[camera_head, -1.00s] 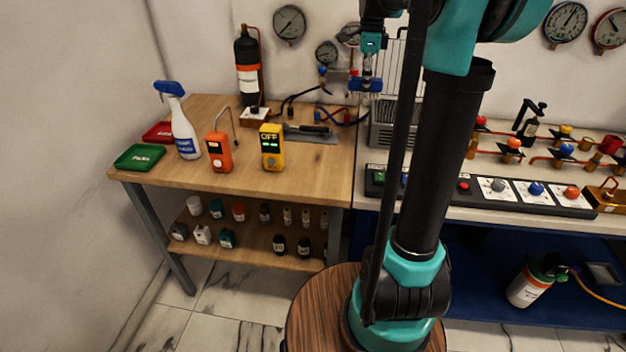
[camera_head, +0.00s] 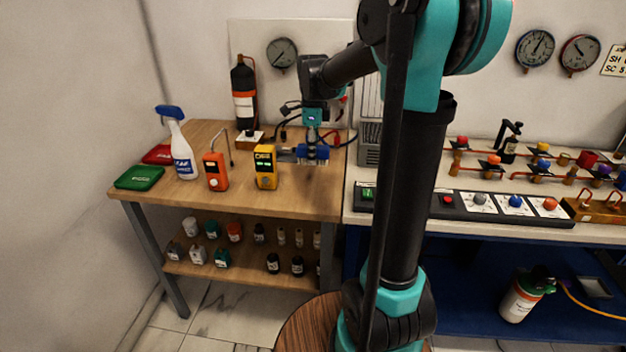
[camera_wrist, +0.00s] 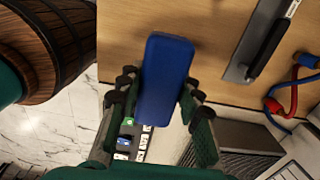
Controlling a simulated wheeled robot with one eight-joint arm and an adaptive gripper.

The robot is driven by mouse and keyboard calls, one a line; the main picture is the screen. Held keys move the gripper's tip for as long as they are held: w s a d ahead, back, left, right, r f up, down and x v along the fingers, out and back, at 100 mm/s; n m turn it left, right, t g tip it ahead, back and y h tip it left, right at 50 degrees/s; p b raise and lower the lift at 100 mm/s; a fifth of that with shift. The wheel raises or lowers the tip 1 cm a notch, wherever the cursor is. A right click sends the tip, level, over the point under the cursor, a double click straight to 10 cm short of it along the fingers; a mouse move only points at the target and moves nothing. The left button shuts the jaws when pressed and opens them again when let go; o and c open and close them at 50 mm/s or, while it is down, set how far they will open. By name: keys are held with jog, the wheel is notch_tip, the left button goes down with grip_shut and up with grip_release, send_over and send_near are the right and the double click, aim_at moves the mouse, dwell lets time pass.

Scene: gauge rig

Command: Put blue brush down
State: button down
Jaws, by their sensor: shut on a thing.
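The blue brush (camera_head: 313,153) is at my gripper (camera_head: 313,140), over the right part of the wooden table (camera_head: 300,200). In the wrist view the brush is a plain blue block (camera_wrist: 167,70) between the two dark fingers of my gripper (camera_wrist: 160,90), which is shut on it. The gripper partly hides a grey plate on the table; in the wrist view this plate (camera_wrist: 257,35) lies to the right of the brush.
A yellow device (camera_head: 265,168), an orange device (camera_head: 215,171), a spray bottle (camera_head: 181,150) and green (camera_head: 139,177) and red trays stand left of the gripper. Red and blue hoses (camera_wrist: 290,95) lie near the plate. Bare wood is clear in front of the gripper.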

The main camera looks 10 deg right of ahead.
aim_at(313, 188)
notch_tip(313, 188, down, 10)
jog(key=shift+r, duration=0.15)
dwell(0.3)
jog(key=c, duration=1)
grip_release()
jog(key=shift+c, duration=0.2)
notch_tip(313, 188, up, 11)
jog(key=shift+s+d+r, duration=0.1)
jog(key=shift+r, duration=0.3)
jog(key=s+f+n, duration=0.3)
jog(key=s+d+f+n+t, duration=0.1)
jog(key=s+f+n, duration=0.2)
jog(key=s+n, duration=0.1)
jog(key=s+d+f+n+t, duration=0.1)
jog(key=s+f+n, duration=0.2)
jog(key=s+n, duration=0.1)
jog(key=shift+d, duration=0.25)
jog(key=s+d+f+n+t, duration=0.1)
jog(key=s+f+n+t, duration=0.1)
jog(key=s+f+n, duration=0.6)
jog(key=s+n, duration=0.2)
jog(key=shift+s+d+n, duration=0.2)
jog(key=shift+s+n, duration=0.1)
jog(key=shift+s, duration=0.05)
